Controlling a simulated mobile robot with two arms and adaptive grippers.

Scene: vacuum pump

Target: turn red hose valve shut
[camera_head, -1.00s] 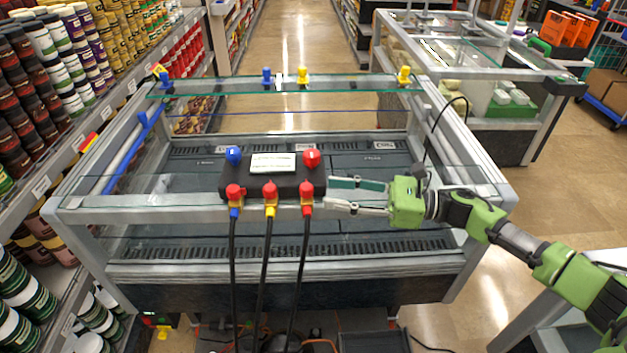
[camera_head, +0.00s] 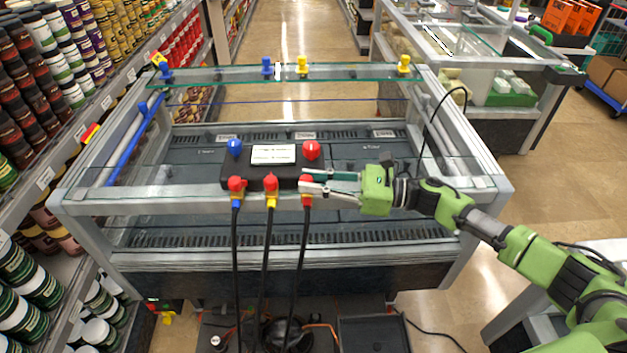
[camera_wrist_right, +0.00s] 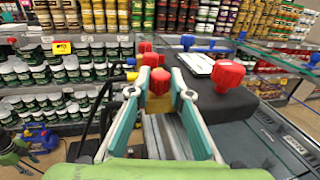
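A black manifold (camera_head: 288,172) sits on the front rail of the glass-topped frame. Three red valves stand along its front, above blue, yellow and red hose fittings. The rightmost valve, on the red hose (camera_head: 307,200), is partly hidden by my right gripper (camera_head: 304,181) in the head view. In the right wrist view this red valve (camera_wrist_right: 159,82) shows between the two fingertips of my right gripper (camera_wrist_right: 159,94). The gripper is open, one finger on either side of the valve; I cannot tell whether either touches it. My left gripper is not in view.
A blue knob (camera_head: 234,148) and a larger red knob (camera_head: 311,150) stand on the manifold, beside a white label (camera_head: 273,154). The yellow-fitting valve (camera_head: 271,184) is close to the left. Black hoses (camera_head: 266,240) hang down in front. Paint shelves line the left.

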